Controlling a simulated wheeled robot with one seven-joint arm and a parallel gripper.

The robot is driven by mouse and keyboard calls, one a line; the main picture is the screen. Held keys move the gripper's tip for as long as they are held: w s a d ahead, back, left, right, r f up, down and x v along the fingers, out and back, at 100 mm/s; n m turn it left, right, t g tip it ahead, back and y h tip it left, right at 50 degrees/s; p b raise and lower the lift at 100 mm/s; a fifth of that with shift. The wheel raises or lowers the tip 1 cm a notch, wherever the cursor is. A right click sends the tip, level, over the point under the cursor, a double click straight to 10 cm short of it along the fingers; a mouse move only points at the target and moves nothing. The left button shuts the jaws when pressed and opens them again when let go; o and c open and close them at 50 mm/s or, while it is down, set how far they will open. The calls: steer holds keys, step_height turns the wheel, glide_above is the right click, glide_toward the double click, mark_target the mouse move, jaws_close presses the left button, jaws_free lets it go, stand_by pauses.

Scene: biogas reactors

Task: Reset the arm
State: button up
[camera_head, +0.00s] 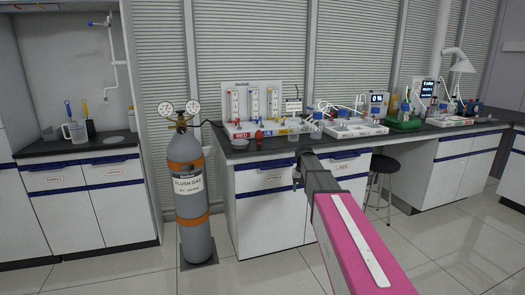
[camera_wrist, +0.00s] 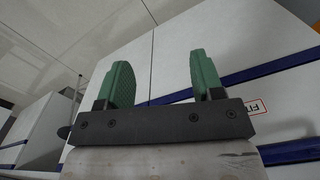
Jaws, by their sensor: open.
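My gripper (camera_wrist: 163,80) shows in the wrist view with two green fingers set apart and nothing between them. Behind the fingers are white cabinet fronts with dark blue strips. In the head view my arm, pink with a dark end, reaches forward from the lower right toward the cabinets below the bench. Its end (camera_head: 302,172) is in front of the drawers, just below the bench top. The fingers are too small there to make out clearly.
A grey gas cylinder (camera_head: 190,228) with gauges stands left of my arm. The dark bench (camera_head: 265,146) carries flowmeters (camera_head: 254,103), white trays (camera_head: 356,129) and a green tray (camera_head: 404,124). A black stool (camera_head: 384,164) stands right of my arm. Tiled floor is open at the front.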

steer(key=s+f, duration=0.4)
steer(key=s, duration=0.6)
steer(key=s+f, duration=0.5)
steer(key=s, duration=0.5)
steer(key=s+f, duration=0.5)
steer(key=s, duration=0.6)
steer(key=shift+f, duration=0.1)
